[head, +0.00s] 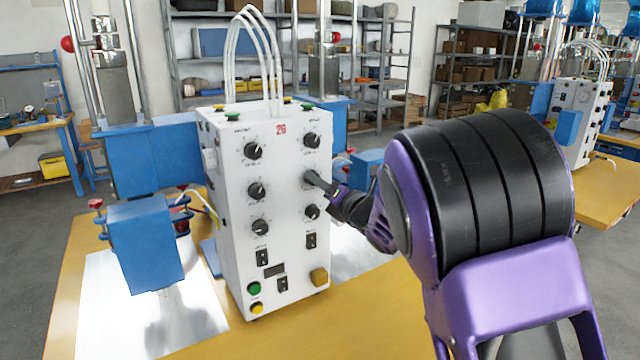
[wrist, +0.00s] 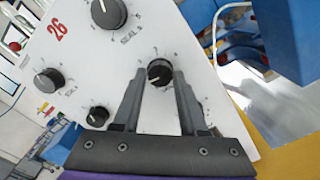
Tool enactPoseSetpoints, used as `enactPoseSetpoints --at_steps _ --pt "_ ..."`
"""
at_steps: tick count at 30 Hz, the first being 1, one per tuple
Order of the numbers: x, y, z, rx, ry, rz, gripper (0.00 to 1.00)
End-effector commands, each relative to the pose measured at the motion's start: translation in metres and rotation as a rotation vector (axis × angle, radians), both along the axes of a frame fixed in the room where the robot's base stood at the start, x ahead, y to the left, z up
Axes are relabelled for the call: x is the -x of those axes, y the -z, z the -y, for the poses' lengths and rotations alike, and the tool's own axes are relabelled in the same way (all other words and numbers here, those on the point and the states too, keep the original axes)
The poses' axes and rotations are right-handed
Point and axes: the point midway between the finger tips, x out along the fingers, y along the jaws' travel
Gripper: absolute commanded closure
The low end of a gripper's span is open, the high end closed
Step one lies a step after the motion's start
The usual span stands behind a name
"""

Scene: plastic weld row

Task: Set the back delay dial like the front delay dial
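A white control box (head: 268,225) marked 26 stands on the table, with black dials in two columns on its front. The left column has an upper dial (head: 254,151), a middle dial (head: 256,191) and a lower dial (head: 260,227). The right column shows an upper dial (head: 311,140) and a small lower dial (head: 312,212). In the wrist view, my fingers flank a black dial (wrist: 160,72) closely, one on each side. The labels are too small to tell which dials are delay dials.
Blue clamp blocks (head: 145,245) stand left of the box. White hoses (head: 258,60) rise from its top. A second similar box (head: 577,120) stands far right.

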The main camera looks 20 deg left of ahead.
Motion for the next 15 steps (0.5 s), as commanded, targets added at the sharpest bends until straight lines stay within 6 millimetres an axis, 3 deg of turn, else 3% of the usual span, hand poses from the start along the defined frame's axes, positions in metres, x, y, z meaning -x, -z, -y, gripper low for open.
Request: enactPoseSetpoints --at_steps 1,6,15 --pt "0.0000 -0.0001 0.0001 0.000 0.000 0.000 0.69" --pt "0.0001 -0.0001 0.0001 0.000 0.000 0.000 1.00" --pt "0.0001 0.0007 0.0003 -0.010 -0.001 -0.010 1.00"
